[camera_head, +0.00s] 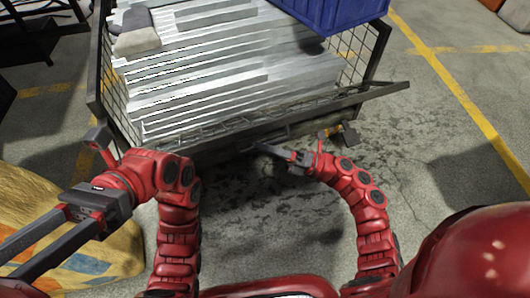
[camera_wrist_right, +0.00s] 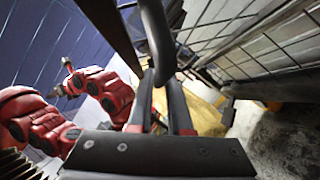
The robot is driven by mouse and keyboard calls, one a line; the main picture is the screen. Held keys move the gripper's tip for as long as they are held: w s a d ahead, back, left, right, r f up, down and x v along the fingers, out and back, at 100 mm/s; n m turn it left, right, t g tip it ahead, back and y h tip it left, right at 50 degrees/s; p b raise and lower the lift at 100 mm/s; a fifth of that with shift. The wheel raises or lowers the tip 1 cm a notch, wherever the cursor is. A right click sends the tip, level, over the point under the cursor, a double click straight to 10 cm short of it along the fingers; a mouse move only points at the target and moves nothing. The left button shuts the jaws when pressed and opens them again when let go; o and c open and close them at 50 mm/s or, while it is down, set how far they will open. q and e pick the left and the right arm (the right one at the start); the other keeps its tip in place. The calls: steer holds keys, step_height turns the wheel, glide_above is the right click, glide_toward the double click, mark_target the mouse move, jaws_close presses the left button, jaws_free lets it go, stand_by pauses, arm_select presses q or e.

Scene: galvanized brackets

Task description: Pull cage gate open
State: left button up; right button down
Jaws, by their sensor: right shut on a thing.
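A dark metal mesh cage (camera_head: 108,85) holds a stack of galvanized brackets (camera_head: 205,70). Its gate (camera_head: 372,96) runs along the near side, slanting up to the right, and its right end reaches past the cage's right corner post. My right gripper (camera_head: 266,150) is at the near side of the gate. In the right wrist view the right gripper (camera_wrist_right: 160,105) is shut on a dark curved handle (camera_wrist_right: 156,35), with mesh panel to its right. My left gripper (camera_head: 14,256) is at the lower left, away from the gate, its two long fingers apart and empty.
A blue crate (camera_head: 335,12) sits on top at the cage's back right. A tan, patterned padded object (camera_head: 100,250) lies at the lower left. Stained concrete floor (camera_head: 440,150) with yellow lines is clear to the right of the cage.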

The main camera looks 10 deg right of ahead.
arm_select(q)
steer(key=s+a+f+m+t+b, duration=0.2)
steer(key=s+a+f+t+b, duration=0.2)
steer(key=f, duration=0.5)
steer(key=shift+s+a+f+t+b, duration=0.15)
steer(key=shift+s+a+t+b, duration=0.25)
steer(key=shift+s+a+b, duration=0.7)
arm_select(e)
step_height(320, 180, down, 10)
steer(key=shift+f, duration=0.2)
arm_select(q)
steer(key=shift+w+a, duration=0.2)
steer(key=shift+w, duration=0.1)
arm_select(e)
steer(key=shift+s, duration=0.1)
steer(key=c, duration=0.8)
jaws_free()
steer(key=shift+s, duration=0.1)
steer(key=shift+c, duration=0.2)
arm_select(q)
steer(key=shift+s, duration=0.1)
arm_select(e)
steer(key=shift+d, duration=0.15)
